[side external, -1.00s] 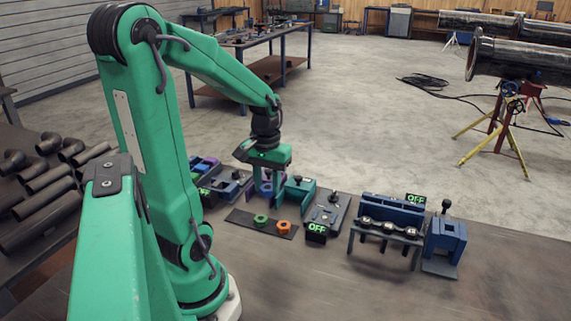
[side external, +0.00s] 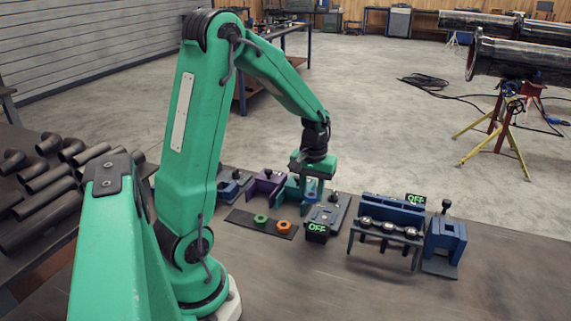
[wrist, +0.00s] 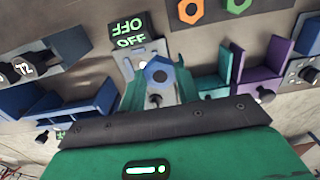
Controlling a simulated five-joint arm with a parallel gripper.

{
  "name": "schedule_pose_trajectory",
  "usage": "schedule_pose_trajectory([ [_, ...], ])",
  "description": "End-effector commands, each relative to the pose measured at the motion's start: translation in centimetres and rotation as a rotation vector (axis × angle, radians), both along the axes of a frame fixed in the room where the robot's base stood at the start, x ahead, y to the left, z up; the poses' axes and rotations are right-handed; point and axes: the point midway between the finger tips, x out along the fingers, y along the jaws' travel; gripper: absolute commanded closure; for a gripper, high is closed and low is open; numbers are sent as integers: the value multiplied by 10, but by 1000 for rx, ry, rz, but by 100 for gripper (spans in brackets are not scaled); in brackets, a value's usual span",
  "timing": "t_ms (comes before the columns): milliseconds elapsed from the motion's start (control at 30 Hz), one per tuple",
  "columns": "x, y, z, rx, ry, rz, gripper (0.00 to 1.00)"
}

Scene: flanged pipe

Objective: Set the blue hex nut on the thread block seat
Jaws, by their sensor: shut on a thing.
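The blue hex nut (wrist: 159,75) is held between the fingers of my gripper (side external: 311,197), which is shut on it. In the side view the nut (side external: 310,198) shows as a small blue patch between the fingertips. In the wrist view its hole faces the camera, and it appears over the grey plate of the thread block (wrist: 166,52). The block (side external: 325,215) is below and slightly right of my gripper in the side view. A small pale spot (wrist: 143,65) shows beside the nut. Whether the nut touches the block, I cannot tell.
An OFF sign (side external: 317,229) stands at the block's near end. A dark tray (side external: 243,221) holds a green nut (side external: 261,219) and an orange nut (side external: 284,226). A purple fixture (side external: 267,184) stands left; a blue rack (side external: 392,213) stands right. The front bench is clear.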

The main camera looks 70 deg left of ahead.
Motion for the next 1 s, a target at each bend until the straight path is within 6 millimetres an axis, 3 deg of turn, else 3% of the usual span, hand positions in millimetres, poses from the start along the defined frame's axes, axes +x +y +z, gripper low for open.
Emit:
schedule_pose_trajectory([
  [100, 18, -5, -13, 0, 1, -2, 92],
  [333, 37, -11, -27, 1, -1, -1, 92],
  [1000, 39, -12, -29, 1, -1, 0, 92],
])
